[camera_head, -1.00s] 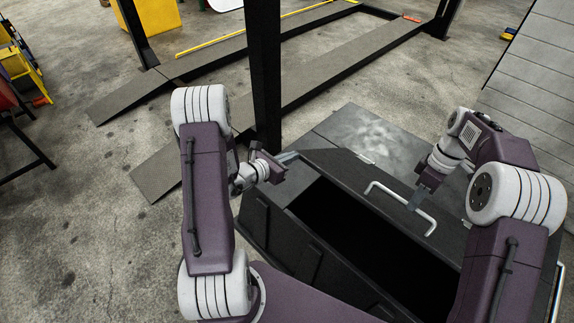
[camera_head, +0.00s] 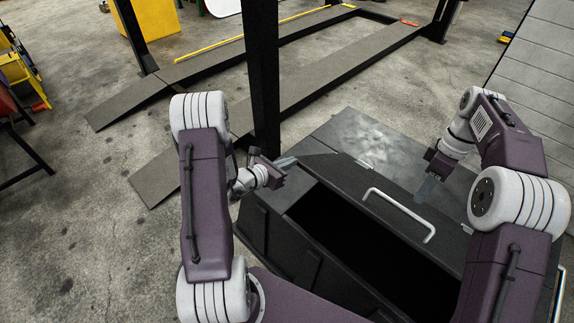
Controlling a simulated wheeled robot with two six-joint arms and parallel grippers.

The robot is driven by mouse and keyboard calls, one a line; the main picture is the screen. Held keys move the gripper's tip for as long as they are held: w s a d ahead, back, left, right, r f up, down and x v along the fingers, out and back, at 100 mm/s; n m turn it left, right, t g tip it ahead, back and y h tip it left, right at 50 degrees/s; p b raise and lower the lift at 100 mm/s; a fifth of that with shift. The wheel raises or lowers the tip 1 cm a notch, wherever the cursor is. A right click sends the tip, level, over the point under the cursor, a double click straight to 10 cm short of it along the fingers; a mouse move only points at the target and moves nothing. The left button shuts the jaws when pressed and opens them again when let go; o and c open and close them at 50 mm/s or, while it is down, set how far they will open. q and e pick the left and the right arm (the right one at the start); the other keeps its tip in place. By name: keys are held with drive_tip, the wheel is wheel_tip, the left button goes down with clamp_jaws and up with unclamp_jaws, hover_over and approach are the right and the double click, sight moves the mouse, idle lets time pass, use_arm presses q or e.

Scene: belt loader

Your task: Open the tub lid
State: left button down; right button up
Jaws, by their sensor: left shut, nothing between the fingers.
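The dark tub (camera_head: 262,232) stands in front of me with a long black opening showing along its top. The dark lid panel (camera_head: 335,172) lies beyond that opening, with a white bar handle (camera_head: 400,213) along its near edge. My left gripper (camera_head: 289,161) is shut and empty near the tub's far left corner, beside the black post. My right gripper (camera_head: 427,190) is beyond the handle's right part, apart from it, over the dark top. Its fingers overlap edge-on, so I cannot tell whether they are open. The tub's inside is too dark to make out.
A black post (camera_head: 263,80) rises just beyond the tub's left end. Grey ramps (camera_head: 330,65) run behind it. A grey slatted panel (camera_head: 535,80) stands at the right.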

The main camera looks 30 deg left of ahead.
wheel_tip(320, 180, up, 6)
drive_tip(key=shift+w, duration=0.3)
drive_tip(key=shift+d, duration=0.1)
